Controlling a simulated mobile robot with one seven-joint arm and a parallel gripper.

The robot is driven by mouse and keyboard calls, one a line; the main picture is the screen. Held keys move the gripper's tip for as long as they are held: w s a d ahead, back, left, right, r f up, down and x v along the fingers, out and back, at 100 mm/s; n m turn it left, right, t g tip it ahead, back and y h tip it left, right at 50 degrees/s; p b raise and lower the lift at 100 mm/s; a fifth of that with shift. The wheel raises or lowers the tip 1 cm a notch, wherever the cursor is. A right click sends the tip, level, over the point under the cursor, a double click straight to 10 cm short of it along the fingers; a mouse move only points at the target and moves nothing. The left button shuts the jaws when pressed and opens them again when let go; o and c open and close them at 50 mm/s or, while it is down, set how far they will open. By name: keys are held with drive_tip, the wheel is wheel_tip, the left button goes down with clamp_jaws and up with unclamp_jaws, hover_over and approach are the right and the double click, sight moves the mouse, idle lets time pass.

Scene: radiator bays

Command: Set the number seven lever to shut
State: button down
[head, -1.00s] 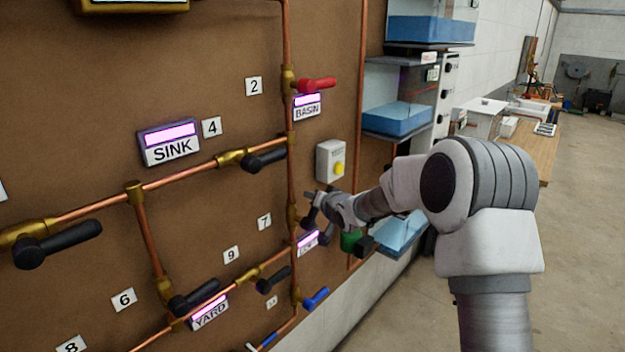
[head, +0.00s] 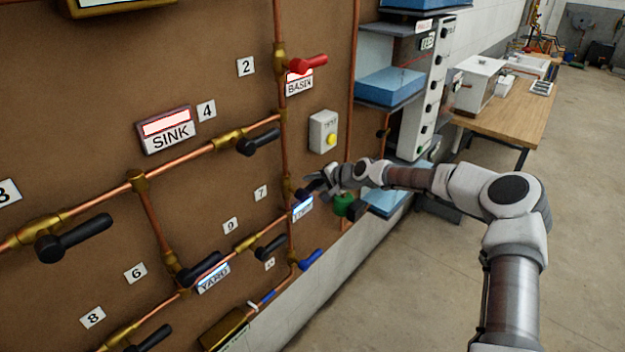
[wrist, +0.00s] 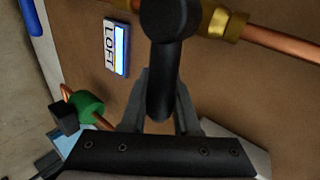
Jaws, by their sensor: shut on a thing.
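The number seven plate (head: 260,192) is left of a brass valve on the upright copper pipe. That valve's black lever (wrist: 163,85) shows in the wrist view, standing out crosswise to the copper pipe (wrist: 280,42). My gripper (wrist: 160,103) has one finger on each side of the lever's handle and is shut on it. In the head view my gripper (head: 328,184) reaches the valve from the right and partly hides the lever. The LOFT sign (wrist: 116,47) beside the valve is lit blue; it also shows in the head view (head: 302,208).
A green knob (head: 344,204) sits just below my gripper; it also shows in the wrist view (wrist: 86,105). A grey box with a yellow button (head: 323,132) is above. Open floor lies right.

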drive_tip(key=shift+s+f+m+g+b, duration=0.1)
drive_tip(key=shift+f+m+g+b, duration=0.2)
drive_tip(key=shift+f+g, duration=0.15)
drive_tip(key=shift+a+y, duration=0.1)
drive_tip(key=shift+y, duration=0.2)
drive_tip(key=c, duration=0.7)
unclamp_jaws()
drive_tip(key=shift+o, duration=0.2)
drive_tip(key=b+v, duration=0.1)
drive_tip(key=v, duration=1.6)
drive_tip(key=shift+s, duration=0.2)
